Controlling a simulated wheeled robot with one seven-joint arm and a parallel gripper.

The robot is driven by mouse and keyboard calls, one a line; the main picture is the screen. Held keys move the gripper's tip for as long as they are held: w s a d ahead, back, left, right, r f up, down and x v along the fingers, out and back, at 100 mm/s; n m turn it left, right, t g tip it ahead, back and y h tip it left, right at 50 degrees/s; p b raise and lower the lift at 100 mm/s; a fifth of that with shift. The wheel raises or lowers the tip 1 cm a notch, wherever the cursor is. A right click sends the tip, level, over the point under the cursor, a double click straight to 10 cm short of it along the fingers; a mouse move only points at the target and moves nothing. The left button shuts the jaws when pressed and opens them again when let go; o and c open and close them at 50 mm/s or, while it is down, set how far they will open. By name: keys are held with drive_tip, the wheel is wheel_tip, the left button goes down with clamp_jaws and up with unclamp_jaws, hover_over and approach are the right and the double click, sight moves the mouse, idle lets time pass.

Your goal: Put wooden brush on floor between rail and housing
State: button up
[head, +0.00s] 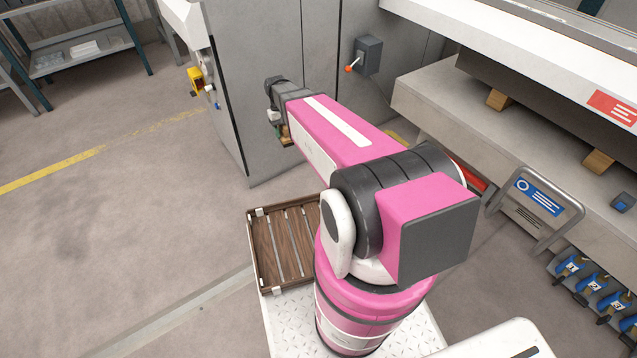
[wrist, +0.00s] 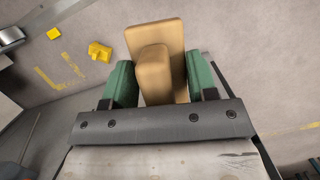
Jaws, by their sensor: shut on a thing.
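My gripper (wrist: 160,78) is shut on the wooden brush (wrist: 157,38), whose tan block sits between the two green finger pads in the wrist view. The brush's bristles cannot be made out. In the head view my gripper (head: 284,134) hangs beside the grey housing (head: 228,85), mostly hidden by my pink arm. Only a small bit of wood shows there.
A lever box (head: 368,56) with an orange knob is on the grey cabinet wall. The machine ledge (head: 440,105) with wooden blocks stands at right. A slatted wooden tray (head: 262,250) is beside my arm's base. A yellow object (wrist: 98,52) shows on the floor. Open floor lies at left.

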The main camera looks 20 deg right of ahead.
drive_tip(key=w+a+f+n, duration=0.1)
drive_tip(key=a+f, duration=0.2)
drive_tip(key=f, duration=1.4)
drive_tip(key=w+a+f+n, duration=0.1)
drive_tip(key=a+f, duration=0.1)
drive_tip(key=f, duration=1.5)
drive_tip(key=shift+h, duration=0.3)
drive_tip(key=w+d+f, duration=0.1)
drive_tip(key=d+f, duration=0.1)
drive_tip(key=d, duration=0.1)
drive_tip(key=w+d+f, duration=0.2)
drive_tip(key=d+f, duration=0.1)
drive_tip(key=w+d+f, duration=0.2)
drive_tip(key=d, duration=0.1)
drive_tip(key=shift+w+d+f, duration=0.2)
drive_tip(key=shift+d+f, duration=0.1)
drive_tip(key=shift+f, duration=2)
drive_tip(key=shift+f, duration=0.3)
drive_tip(key=o, duration=0.8)
drive_tip(key=shift+r, duration=0.15)
